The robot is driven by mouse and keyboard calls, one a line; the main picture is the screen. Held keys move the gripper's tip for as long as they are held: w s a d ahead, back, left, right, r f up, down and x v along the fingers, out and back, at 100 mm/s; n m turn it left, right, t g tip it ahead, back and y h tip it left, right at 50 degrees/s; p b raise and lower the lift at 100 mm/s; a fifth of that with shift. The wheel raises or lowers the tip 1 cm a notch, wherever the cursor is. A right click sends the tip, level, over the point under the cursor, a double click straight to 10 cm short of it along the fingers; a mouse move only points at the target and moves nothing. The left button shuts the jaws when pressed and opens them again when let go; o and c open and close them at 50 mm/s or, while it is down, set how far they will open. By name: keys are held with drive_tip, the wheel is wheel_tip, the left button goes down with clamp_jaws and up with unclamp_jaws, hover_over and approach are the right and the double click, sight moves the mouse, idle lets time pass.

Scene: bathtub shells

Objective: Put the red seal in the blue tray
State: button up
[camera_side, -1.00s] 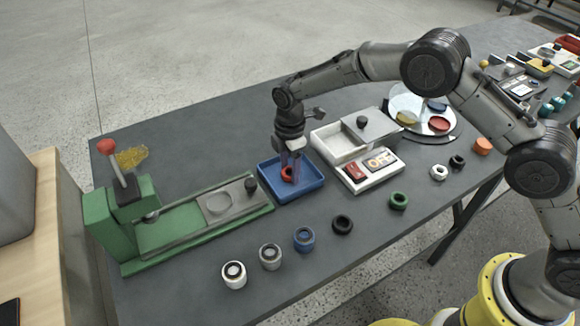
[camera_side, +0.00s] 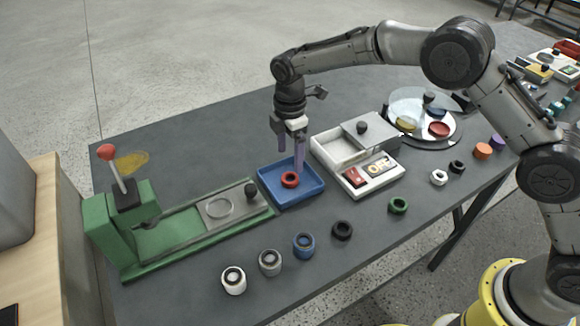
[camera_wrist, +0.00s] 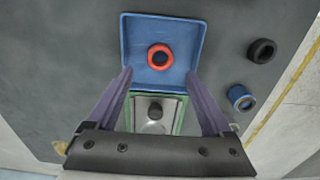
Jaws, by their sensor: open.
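The red seal (camera_side: 290,180), a small ring, lies flat on the floor of the blue tray (camera_side: 313,189). In the wrist view the red seal (camera_wrist: 149,54) sits near the middle of the blue tray (camera_wrist: 183,33), with a dark centre. My gripper (camera_side: 288,158) is above the tray with its purple fingers spread apart and nothing between them. In the wrist view the open fingers (camera_wrist: 160,82) frame the near side of the tray, apart from the seal.
A green lever press (camera_side: 150,235) stands left of the tray. A white box with a grey lid (camera_side: 340,148) stands close on the right.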

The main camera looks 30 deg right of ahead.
drive_tip(key=shift+r, duration=2.55)
drive_tip(key=s+d+r+m+t, duration=0.3)
drive_tip(key=s+d+r+m, duration=0.5)
drive_tip(key=s+d+r, duration=0.6)
drive_tip(key=s+d+m+t, duration=0.1)
drive_tip(key=s+d+m, duration=0.2)
drive_tip(key=s, duration=0.7)
drive_tip(key=s+d+f+m+t, duration=0.1)
drive_tip(key=s+d+m, duration=0.2)
drive_tip(key=s+m, duration=0.4)
drive_tip(key=s, duration=0.4)
drive_tip(key=shift+s+t, duration=0.3)
